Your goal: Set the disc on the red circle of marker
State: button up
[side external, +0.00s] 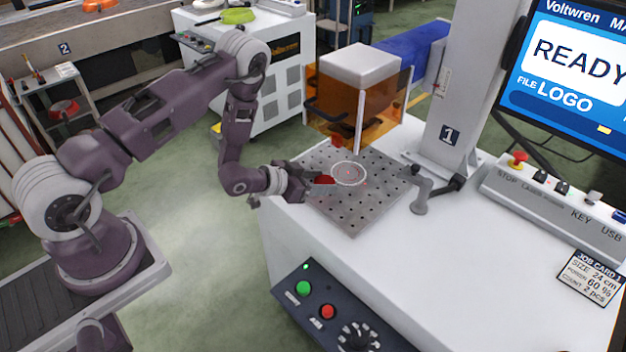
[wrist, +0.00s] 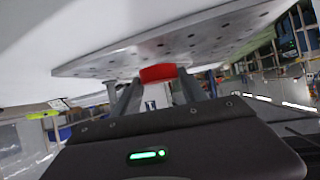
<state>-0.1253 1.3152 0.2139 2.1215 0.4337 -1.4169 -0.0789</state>
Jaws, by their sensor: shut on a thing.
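A red piece, which looks like the disc (side external: 323,180), is between the fingers of my gripper (side external: 308,182). It also shows in the wrist view (wrist: 158,73), close to the perforated plate (wrist: 120,62). My gripper is shut on it, low at the plate's left edge. A thin, pale reddish circle (side external: 348,174) lies on the perforated metal plate (side external: 352,216), just right of the red piece. The red piece is left of the circle's middle. I cannot tell whether it touches the plate.
An orange-windowed head (side external: 360,88) with a white top stands above the plate's back, near a grey column (side external: 462,90). A control panel (side external: 340,312) is on the front.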

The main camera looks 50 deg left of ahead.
aim_at(344, 174)
jog(key=w, duration=0.9)
jog(key=shift+w, duration=0.3)
jog(key=shift+c, duration=0.2)
jog(key=shift+f, duration=0.45)
jog(key=shift+f, duration=0.1)
jog(key=o, duration=1.6)
jog(key=shift+c, duration=0.2)
